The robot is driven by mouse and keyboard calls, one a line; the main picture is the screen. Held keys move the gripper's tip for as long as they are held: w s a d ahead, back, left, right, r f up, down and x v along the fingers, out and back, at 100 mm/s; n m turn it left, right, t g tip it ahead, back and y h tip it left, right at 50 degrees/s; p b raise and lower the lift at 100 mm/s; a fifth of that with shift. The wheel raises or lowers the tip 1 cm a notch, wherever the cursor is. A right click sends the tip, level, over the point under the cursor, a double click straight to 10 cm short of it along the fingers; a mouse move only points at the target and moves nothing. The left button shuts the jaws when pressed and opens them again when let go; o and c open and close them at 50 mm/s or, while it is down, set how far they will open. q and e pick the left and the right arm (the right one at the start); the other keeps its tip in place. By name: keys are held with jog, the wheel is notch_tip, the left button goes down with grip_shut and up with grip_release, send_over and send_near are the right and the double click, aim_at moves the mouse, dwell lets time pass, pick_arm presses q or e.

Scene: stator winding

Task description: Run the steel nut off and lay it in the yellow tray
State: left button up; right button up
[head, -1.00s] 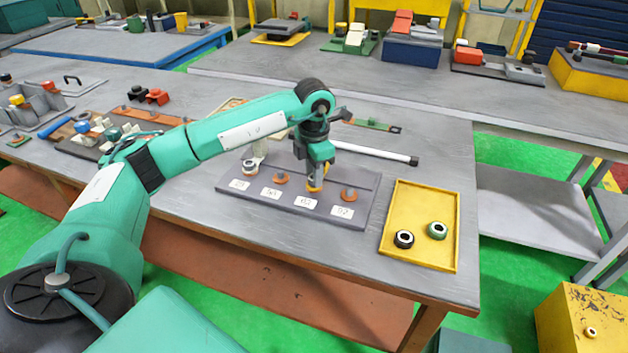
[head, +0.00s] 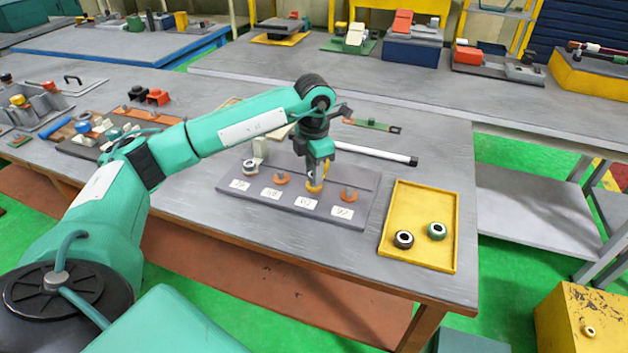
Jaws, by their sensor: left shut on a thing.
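A grey terminal board (head: 226,186) on the bench carries a row of posts with white labels. The steel nut (head: 250,168) looks pale grey and sits on the leftmost post, clear of my gripper. My left gripper (head: 315,183) points down at the third post and is shut on a yellow nut (head: 314,188), whose upper part the fingers hide. The yellow tray (head: 414,203) lies to the right of the board. It holds a black nut (head: 403,239) and a green nut (head: 437,231). My right gripper is not in view.
Orange terminals show on the second post (head: 281,179) and fourth post (head: 348,196). A white rod with a black end (head: 375,153) lies behind the board. The back half of the tray is free. Fixtures and blocks crowd the bench at left.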

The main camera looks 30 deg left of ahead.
pick_arm(q)
jog(key=shift+r+p, duration=1.55)
jog(key=shift+r, duration=1.2)
